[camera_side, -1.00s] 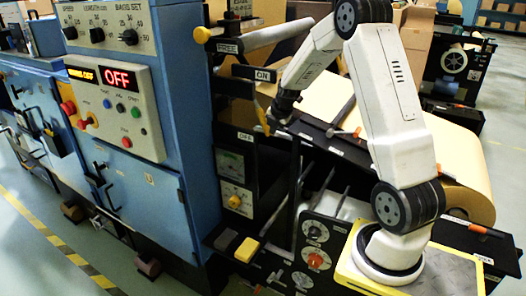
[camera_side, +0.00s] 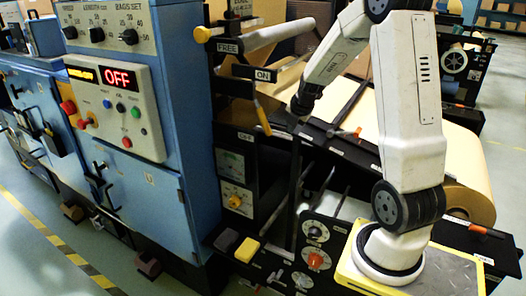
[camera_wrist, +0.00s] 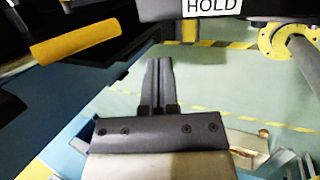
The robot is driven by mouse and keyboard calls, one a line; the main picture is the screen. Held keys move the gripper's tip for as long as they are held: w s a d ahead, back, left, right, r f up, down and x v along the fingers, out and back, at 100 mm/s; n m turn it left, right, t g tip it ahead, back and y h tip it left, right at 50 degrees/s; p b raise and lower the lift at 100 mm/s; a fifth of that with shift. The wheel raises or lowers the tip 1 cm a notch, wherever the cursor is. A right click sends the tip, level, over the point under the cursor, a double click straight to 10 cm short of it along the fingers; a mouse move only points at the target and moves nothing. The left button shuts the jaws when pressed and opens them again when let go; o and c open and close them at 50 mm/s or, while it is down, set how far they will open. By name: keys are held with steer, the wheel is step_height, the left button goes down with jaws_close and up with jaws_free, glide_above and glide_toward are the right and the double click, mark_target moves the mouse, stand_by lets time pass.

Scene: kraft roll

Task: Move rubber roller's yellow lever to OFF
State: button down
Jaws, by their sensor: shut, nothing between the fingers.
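The yellow lever (camera_side: 262,118) hangs down beside the dark roller frame, with an ON label (camera_side: 263,75) above it and an OFF label (camera_side: 245,137) below and to its left. A yellow handle (camera_wrist: 75,40) also shows at upper left in the wrist view, angled up to the right. My gripper (camera_side: 297,114) is to the right of the lever in the side view, dark and small against the black frame. In the wrist view my gripper (camera_wrist: 158,62) has its two fingers together with nothing between them, apart from the yellow handle.
A bar with a yellow end knob (camera_side: 203,35) and a FREE label (camera_side: 228,48) sits above. A HOLD label (camera_wrist: 212,5) marks a dark bar at the wrist view's top. The kraft roll (camera_side: 466,175) is at right. The blue machine cabinet (camera_side: 150,205) stands left.

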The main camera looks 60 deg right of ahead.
steer(key=s+a+r, duration=0.1)
steer(key=s+r, duration=0.1)
steer(key=s, duration=0.3)
steer(key=shift+s+r, duration=0.25)
steer(key=shift+r, duration=0.05)
steer(key=shift+a, duration=0.15)
steer(key=a+f+m+g+y, duration=0.1)
steer(key=a+f+m, duration=0.2)
steer(key=a+m, duration=0.5)
steer(key=a+f+m+y, duration=0.1)
steer(key=a+f+m, duration=0.2)
steer(key=a+m, duration=0.6)
steer(key=shift+s+a+f+m+g, duration=0.15)
steer(key=shift+s+a+m+g, duration=0.25)
steer(key=shift+a, duration=5.7)
